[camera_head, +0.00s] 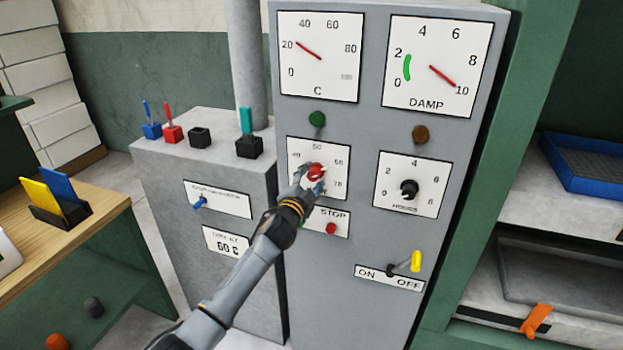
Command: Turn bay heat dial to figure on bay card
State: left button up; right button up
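The heat dial has a red knob (317,171) on a white plate (338,157) marked about 40 to 70, on the grey cabinet front. My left gripper (311,184) is at this knob, its fingers over the lower part of the plate. I cannot tell whether the fingers are closed on the knob, and its pointer is too small and covered to read. The bay card (227,242) on the lower grey box reads 60 C. The C gauge (318,58) above has its needle near 20. My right gripper is not in view.
Below are a red STOP button (331,228) and a yellow-tipped ON/OFF lever (415,262). A DAMP gauge (440,65) is above. Several coloured switches stand on the box at left.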

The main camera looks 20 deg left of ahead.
pick_arm(q)
jog(key=shift+s+r, duration=0.1)
jog(key=s, duration=1.1)
jog(key=shift+s+a, duration=0.25)
jog(key=shift+s, duration=0.15)
